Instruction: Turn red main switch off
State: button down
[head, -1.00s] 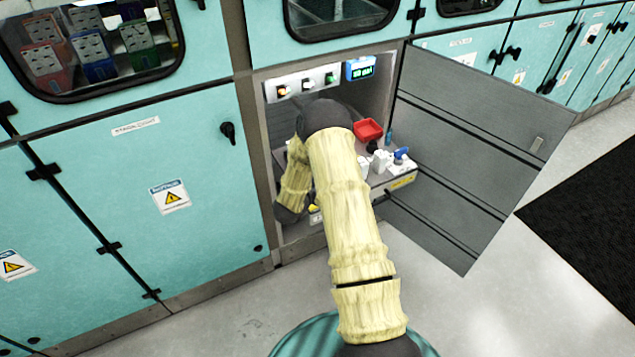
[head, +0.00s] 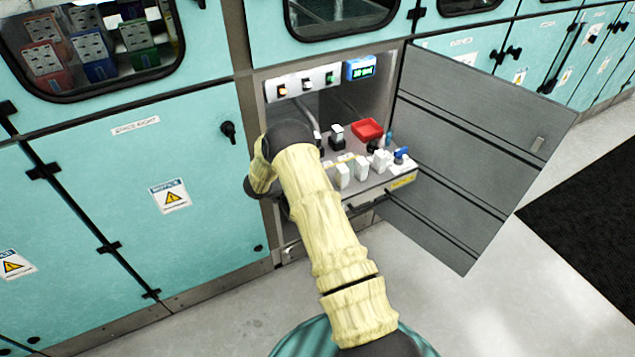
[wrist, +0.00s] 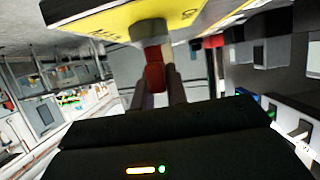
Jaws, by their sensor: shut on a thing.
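The red main switch (wrist: 154,74) shows in the wrist view as a red handle on a grey base, set on a yellow labelled plate (wrist: 110,22). My gripper (wrist: 157,84) is shut on the red handle, with one dark finger on each side of it. In the head view my arm bends at the left side of the open cabinet and hides both my gripper and the switch. I cannot read the switch's position from the labels.
The cabinet holds a pull-out shelf with white modules (head: 361,168), a blue-topped module (head: 401,155) and a red tray (head: 367,129). Lit switches (head: 307,84) and a small display (head: 360,68) are above. The open grey door (head: 470,150) bounds the right side.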

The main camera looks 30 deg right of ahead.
dwell(0.3)
jog(key=c, duration=1.4)
grip_release()
jog(key=b+v, duration=0.1)
jog(key=v, duration=1.6)
jog(key=shift+a, duration=0.25)
jog(key=shift+w, duration=0.1)
